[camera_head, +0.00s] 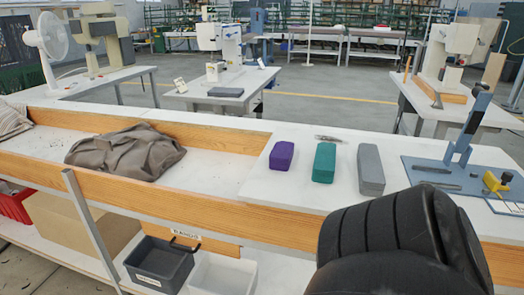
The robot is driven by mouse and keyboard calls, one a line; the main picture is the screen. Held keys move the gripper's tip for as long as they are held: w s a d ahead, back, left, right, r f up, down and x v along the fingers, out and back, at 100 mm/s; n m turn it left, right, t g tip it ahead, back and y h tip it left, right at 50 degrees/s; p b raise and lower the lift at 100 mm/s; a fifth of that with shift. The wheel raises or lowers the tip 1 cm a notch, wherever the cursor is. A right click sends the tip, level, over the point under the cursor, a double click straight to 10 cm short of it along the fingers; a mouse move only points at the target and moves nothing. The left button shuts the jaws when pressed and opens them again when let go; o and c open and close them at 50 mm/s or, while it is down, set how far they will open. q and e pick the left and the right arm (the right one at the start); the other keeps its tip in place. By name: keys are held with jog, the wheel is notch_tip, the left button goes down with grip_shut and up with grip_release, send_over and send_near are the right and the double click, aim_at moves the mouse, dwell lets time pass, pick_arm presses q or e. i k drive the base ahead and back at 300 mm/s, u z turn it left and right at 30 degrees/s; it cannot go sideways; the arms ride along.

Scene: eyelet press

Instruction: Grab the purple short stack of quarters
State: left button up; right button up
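The purple short stack (282,155) sits on the white tabletop as a small purple block with rounded edges. It is the leftmost and shortest of three coloured blocks in a row. No quarters can be made out on it from here. Neither of my grippers can be seen in the head view. A large black rounded part, which looks like a piece of my own arm, fills the lower right and hides part of the table's front edge.
A teal block (324,162) and a longer grey block (370,168) stand right of the purple one. A small metal tool (328,139) lies behind them. A blue eyelet press (462,150) stands at right. Crumpled brown cloth (125,152) lies left, beyond a wooden rail (215,136).

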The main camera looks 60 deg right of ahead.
aim_at(281, 156)
jog(key=z, duration=0.7)
jog(key=i, duration=0.9)
jog(key=z, duration=0.95)
